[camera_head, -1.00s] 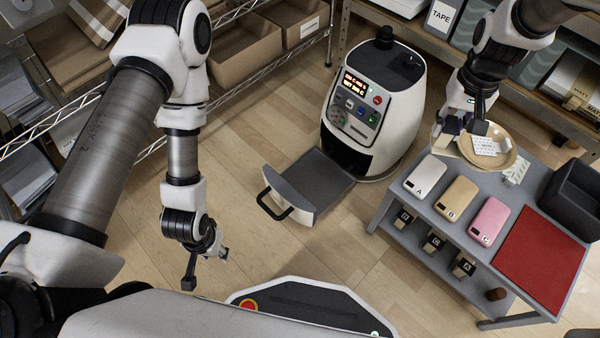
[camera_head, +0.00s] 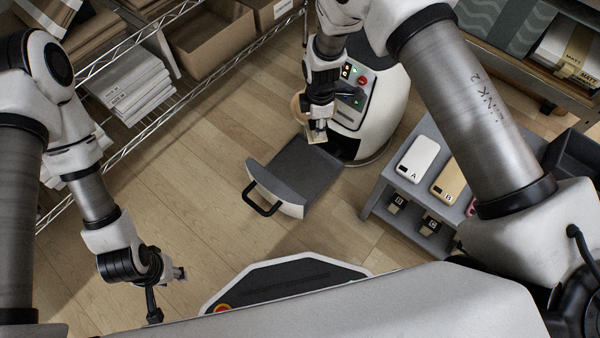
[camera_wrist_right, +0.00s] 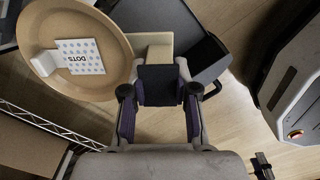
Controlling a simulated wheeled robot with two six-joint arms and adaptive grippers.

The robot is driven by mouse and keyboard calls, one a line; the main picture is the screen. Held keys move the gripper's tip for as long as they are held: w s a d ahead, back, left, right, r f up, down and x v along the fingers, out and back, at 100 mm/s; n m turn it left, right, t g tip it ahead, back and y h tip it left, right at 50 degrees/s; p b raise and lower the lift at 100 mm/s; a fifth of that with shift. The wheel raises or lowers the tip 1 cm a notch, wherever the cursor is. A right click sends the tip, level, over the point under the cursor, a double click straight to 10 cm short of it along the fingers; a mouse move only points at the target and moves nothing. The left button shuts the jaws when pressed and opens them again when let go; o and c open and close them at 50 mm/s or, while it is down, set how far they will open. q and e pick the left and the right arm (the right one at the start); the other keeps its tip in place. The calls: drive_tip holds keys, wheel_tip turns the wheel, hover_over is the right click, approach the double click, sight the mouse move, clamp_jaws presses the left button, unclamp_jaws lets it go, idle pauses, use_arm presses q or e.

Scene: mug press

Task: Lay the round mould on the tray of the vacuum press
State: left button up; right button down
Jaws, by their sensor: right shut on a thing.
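The round mould is a tan disc (camera_wrist_right: 108,75) with a tan grip block, a white knob and a card marked DOTS on it. My right gripper (camera_wrist_right: 160,88) is shut on its grip block. In the head view the gripper (camera_head: 318,128) hangs over the back of the press tray (camera_head: 300,168), and only an edge of the mould (camera_head: 297,108) shows beside it. The white vacuum press (camera_head: 385,110) has its dark tray slid out, with a black handle in front. The tray looks bare. My left gripper (camera_head: 168,292) is open and empty over the floor.
A grey table (camera_head: 381,190) at the right holds a white case A (camera_head: 417,158) and a tan case B (camera_head: 449,179), partly behind my right arm. Wire shelving (camera_head: 180,95) with boxes stands at the left. Floor around the tray is clear.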

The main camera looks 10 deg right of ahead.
drive_tip(key=f+n+b, duration=0.2)
drive_tip(key=f, duration=0.5)
drive_tip(key=s+a+f+n+b, duration=0.1)
drive_tip(key=f+n+b, duration=0.2)
drive_tip(key=f, duration=0.4)
drive_tip(key=s+a+f+n+b, duration=0.1)
drive_tip(key=f+n+b, duration=0.2)
drive_tip(key=f, duration=0.4)
drive_tip(key=shift+s+a+f, duration=0.15)
drive_tip(key=shift+a+f, duration=0.05)
drive_tip(key=shift+f, duration=0.2)
drive_tip(key=shift+r, duration=0.2)
drive_tip(key=shift+f, duration=0.15)
drive_tip(key=c, duration=0.9)
unclamp_jaws()
wheel_tip(320, 180, up, 12)
drive_tip(key=p, duration=0.8)
